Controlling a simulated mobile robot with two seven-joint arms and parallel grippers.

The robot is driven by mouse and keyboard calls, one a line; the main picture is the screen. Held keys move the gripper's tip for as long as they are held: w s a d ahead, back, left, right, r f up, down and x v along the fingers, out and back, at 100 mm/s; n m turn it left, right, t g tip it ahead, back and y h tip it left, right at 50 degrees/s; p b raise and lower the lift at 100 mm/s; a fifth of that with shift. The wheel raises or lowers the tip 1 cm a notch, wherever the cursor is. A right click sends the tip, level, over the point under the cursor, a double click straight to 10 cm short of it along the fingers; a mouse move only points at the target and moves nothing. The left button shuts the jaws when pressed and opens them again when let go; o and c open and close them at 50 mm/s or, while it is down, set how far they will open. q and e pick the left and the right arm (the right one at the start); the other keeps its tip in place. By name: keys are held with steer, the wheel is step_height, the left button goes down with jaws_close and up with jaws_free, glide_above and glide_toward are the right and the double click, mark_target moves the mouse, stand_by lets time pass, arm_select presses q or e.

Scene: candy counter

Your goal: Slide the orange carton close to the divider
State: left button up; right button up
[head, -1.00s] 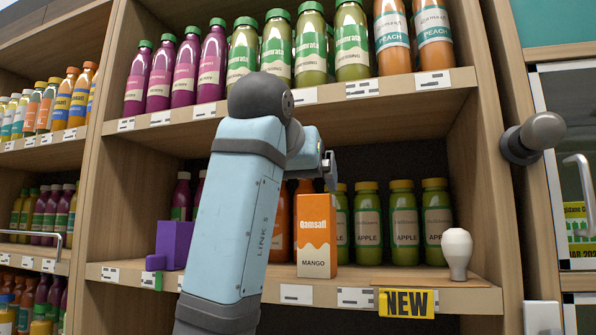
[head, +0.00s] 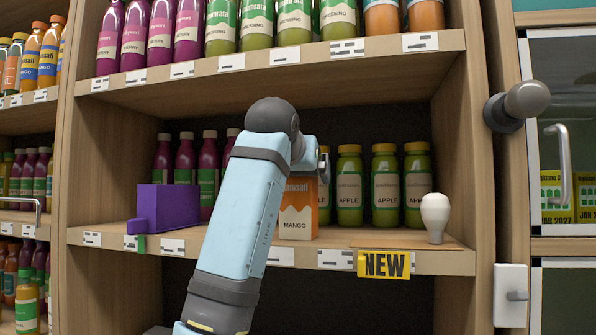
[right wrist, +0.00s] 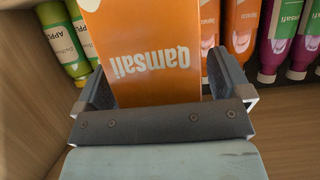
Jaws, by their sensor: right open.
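The orange carton (head: 298,218), labelled MANGO, stands upright on the middle shelf. My right gripper (head: 322,165) is at the carton's top, and my forearm covers the space just left of it. In the right wrist view the carton (right wrist: 150,60) lies between the two open fingers (right wrist: 163,85); whether they touch it I cannot tell. A purple block (head: 165,207), perhaps the divider, stands on the same shelf to the left, with a gap between it and the carton partly hidden by my arm. My left gripper is not in view.
Green apple bottles (head: 386,188) stand behind and right of the carton, and dark purple bottles (head: 208,175) behind the purple block. A white rounded object (head: 435,217) stands at the right end. A NEW sign (head: 384,264) hangs on the shelf edge (head: 300,255).

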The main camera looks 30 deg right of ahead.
steer(key=c, duration=1.1)
steer(key=shift+c, duration=0.2)
steer(key=shift+w+a+r, duration=0.1)
steer(key=shift+w+a, duration=0.05)
steer(key=shift+w+a+p, duration=0.85)
steer(key=shift+w+a, duration=0.2)
steer(key=shift+w, duration=0.2)
steer(key=shift+w+a, duration=0.1)
steer(key=shift+w, duration=0.05)
steer(key=shift+w+a+p, duration=0.9)
steer(key=shift+w+a, duration=0.15)
steer(key=shift+w, duration=0.15)
steer(key=shift+w+a+p, duration=1.05)
steer(key=shift+w+a, duration=0.1)
steer(key=shift+w, duration=0.2)
steer(key=shift+w+a, duration=0.1)
